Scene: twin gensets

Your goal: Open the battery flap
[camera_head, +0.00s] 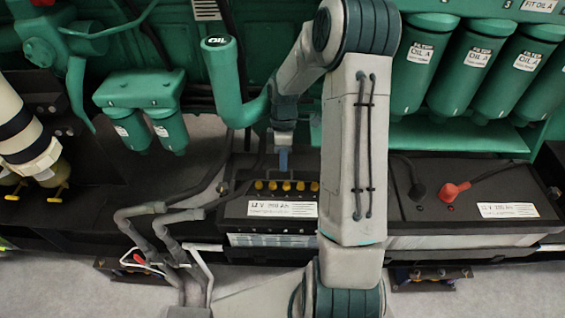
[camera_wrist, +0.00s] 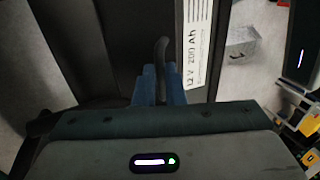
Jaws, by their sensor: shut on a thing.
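A black battery stands left of my arm, with a white label (camera_head: 282,209) and a row of yellow caps (camera_head: 286,186) showing on it. My gripper (camera_head: 283,160) is just behind and above the caps, its blue fingers pointing down. In the wrist view my gripper (camera_wrist: 158,82) is shut on a dark curved handle (camera_wrist: 161,50) in front of a dark panel (camera_wrist: 110,45). The "12 V 200 Ah" label (camera_wrist: 194,40) is beside it. The head view does not clearly show the flap's outline or how far it stands open.
A second black battery with a red terminal cover (camera_head: 453,191) is at right. Green filters (camera_head: 470,70) and a green oil filler pipe (camera_head: 228,85) stand behind. The wrist view shows a grey box (camera_wrist: 241,44) on the floor.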

